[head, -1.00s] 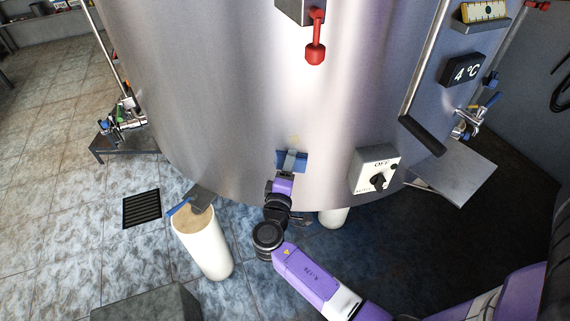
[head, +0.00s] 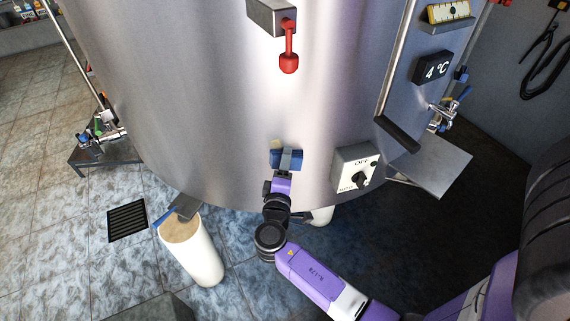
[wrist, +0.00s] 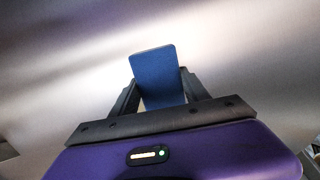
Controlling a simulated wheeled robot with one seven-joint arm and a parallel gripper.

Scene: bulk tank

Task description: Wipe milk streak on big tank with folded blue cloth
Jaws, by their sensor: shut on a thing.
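The big steel tank (head: 200,90) fills the middle of the head view. A small pale cream patch (head: 277,145), likely the milk streak, shows low on its front wall, just above the cloth's upper left edge. My gripper (head: 286,160) is shut on the folded blue cloth (head: 277,158), in front of the tank wall at that spot. In the wrist view the cloth (wrist: 157,75) stands upright between the two fingers, facing the grey steel. I cannot tell whether it touches the wall. The cloth may hide part of the streak.
A control box (head: 354,172) marked OFF sits right of my gripper. A red lever (head: 289,55) hangs above. A black bar handle (head: 397,134) is at the right. A floor drain (head: 127,221) lies left.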

